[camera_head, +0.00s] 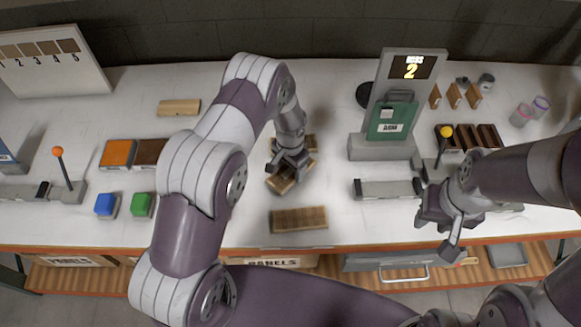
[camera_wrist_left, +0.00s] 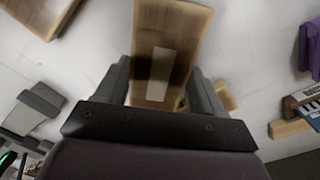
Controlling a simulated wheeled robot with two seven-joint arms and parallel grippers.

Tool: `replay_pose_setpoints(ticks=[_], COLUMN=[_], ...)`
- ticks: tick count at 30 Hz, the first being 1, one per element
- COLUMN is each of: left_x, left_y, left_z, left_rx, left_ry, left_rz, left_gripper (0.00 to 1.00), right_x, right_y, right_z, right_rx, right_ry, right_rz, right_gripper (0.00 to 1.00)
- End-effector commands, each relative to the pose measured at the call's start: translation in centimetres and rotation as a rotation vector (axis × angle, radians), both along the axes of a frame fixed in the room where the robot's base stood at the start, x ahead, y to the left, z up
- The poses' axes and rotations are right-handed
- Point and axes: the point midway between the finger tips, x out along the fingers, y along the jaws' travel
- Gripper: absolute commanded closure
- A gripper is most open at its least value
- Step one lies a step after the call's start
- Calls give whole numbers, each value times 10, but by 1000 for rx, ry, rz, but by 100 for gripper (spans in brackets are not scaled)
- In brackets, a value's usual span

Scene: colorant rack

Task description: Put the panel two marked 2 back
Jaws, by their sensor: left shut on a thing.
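My left gripper (camera_head: 287,166) is shut on a wooden panel (camera_head: 282,183), over the middle of the table. In the left wrist view the held panel (camera_wrist_left: 178,28) sits between the two fingers and carries a pale blank-looking strip; I see no number on it. Another wooden piece (camera_head: 309,142) shows just behind the gripper, partly hidden. One wooden panel (camera_head: 299,219) lies near the front edge and another (camera_head: 179,107) lies at the back left. A display (camera_head: 411,68) shows a yellow 2. My right gripper (camera_head: 437,232) appears open and empty at the right front.
A white board (camera_head: 50,62) numbered 1 to 5 with brown swatches stands at the back left. A grey stand with a green case (camera_head: 391,118) is right of centre. Blue (camera_head: 106,205) and green (camera_head: 142,204) buttons and an orange-knobbed lever (camera_head: 64,170) are on the left.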

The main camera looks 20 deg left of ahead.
Motion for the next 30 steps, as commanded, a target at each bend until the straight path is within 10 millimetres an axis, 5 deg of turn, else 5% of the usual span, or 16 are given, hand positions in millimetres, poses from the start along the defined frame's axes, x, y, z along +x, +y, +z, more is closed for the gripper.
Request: replay_pose_setpoints(ticks=[3,14,15,17,30], left_x=[0,0,0,0,2], left_y=[0,-1,-1,-1,-1], left_z=[-15,-25,-26,-24,-12], left_rx=[0,0,0,0,0], left_ry=[1,-1,-1,-1,-4], left_rz=[0,1,1,1,1], left_gripper=[69,69,28,9,6], right_x=[0,0,0,0,0], right_y=[0,0,0,0,0], right_z=[13,7,6,8,6], right_rx=[0,0,0,0,0], right_ry=[-1,0,0,0,-1], right_rz=[0,0,0,0,0], right_gripper=[63,63,63,63,63])
